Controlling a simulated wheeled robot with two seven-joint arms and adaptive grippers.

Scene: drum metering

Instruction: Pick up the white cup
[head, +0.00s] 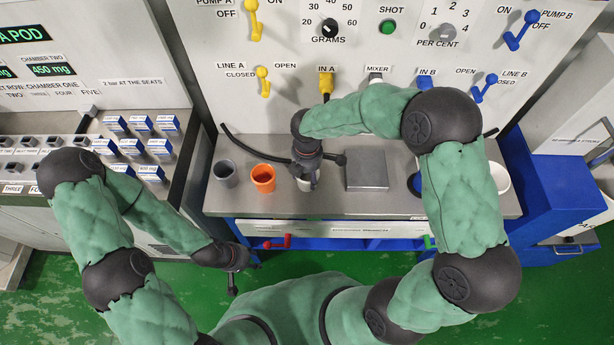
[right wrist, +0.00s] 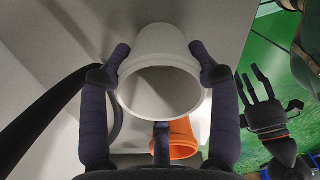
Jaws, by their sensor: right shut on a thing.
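The white cup (head: 305,184) is at the counter, mostly hidden under my right gripper (head: 318,166) in the head view. In the right wrist view the cup (right wrist: 160,60) sits between the two fingers of my right gripper (right wrist: 162,75), which touch its sides near the rim. The gripper is shut on it. I cannot tell whether the cup is clear of the counter. My left gripper (head: 240,264) hangs low in front of the counter, empty, and its fingers (right wrist: 266,100) look spread in the right wrist view.
An orange cup (head: 263,179) and a grey cup (head: 225,173) stand left of the white cup. A square metal plate (head: 367,171) lies to its right. A blue item (head: 415,184) and a white round container (head: 499,177) are partly behind my right arm. A panel with levers rises behind.

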